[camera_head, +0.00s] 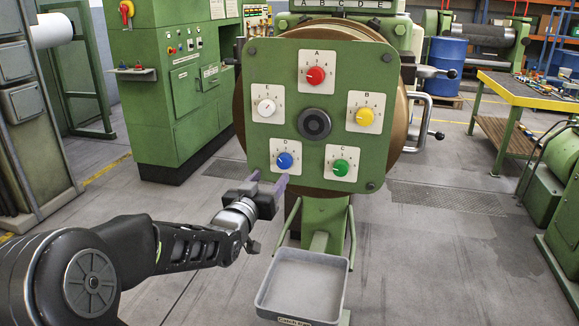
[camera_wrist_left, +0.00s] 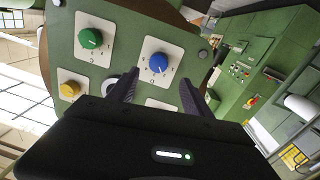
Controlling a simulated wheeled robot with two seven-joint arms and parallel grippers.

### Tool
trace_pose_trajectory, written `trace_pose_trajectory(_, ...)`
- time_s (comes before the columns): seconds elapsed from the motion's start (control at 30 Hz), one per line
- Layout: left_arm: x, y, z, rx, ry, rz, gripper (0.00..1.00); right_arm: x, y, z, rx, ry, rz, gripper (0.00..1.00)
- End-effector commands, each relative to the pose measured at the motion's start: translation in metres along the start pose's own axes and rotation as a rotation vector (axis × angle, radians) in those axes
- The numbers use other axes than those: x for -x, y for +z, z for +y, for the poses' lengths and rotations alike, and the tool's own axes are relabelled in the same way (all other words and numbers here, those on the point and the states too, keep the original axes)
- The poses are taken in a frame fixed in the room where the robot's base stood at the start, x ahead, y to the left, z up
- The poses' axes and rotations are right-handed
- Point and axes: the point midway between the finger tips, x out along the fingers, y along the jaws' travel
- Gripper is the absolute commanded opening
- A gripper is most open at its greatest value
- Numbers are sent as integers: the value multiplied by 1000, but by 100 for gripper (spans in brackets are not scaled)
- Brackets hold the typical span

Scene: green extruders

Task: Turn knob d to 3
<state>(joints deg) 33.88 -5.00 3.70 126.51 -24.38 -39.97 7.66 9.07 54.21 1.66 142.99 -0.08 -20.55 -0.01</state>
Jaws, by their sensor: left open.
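Knob d is the blue knob (camera_head: 284,160) on a white plate marked D, at the lower left of the green panel (camera_head: 262,98). In the left wrist view the blue knob (camera_wrist_left: 158,63) shows ahead, above the gap between the fingertips. My left gripper (camera_head: 268,181) is open and empty, just below and left of the blue knob in the head view, apparently not touching it. In the left wrist view its two fingers (camera_wrist_left: 158,88) stand apart. The exact setting of the blue knob is too small to read. My right gripper is not in view.
The panel also bears a red knob (camera_head: 315,76), a yellow knob (camera_head: 364,117), a green knob (camera_head: 340,167) and a white knob (camera_head: 266,107), around a dark central hub (camera_head: 314,124). A grey catch tray (camera_head: 303,287) stands below the panel. A workbench (camera_head: 525,92) stands at right.

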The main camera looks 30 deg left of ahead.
Motion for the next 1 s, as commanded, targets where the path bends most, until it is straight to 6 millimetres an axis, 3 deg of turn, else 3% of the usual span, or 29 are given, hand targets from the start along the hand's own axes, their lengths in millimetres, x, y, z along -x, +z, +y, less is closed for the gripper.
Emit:
trace_pose_trajectory(0.43, -8, 1, 0, 5, 0, -4, 58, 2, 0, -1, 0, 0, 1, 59)
trace_pose_trajectory(0.8, -62, 1, 0, 6, 0, -5, 58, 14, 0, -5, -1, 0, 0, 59)
trace_pose_trajectory(1.0, -77, 2, 0, 6, -1, -4, 58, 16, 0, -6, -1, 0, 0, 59)
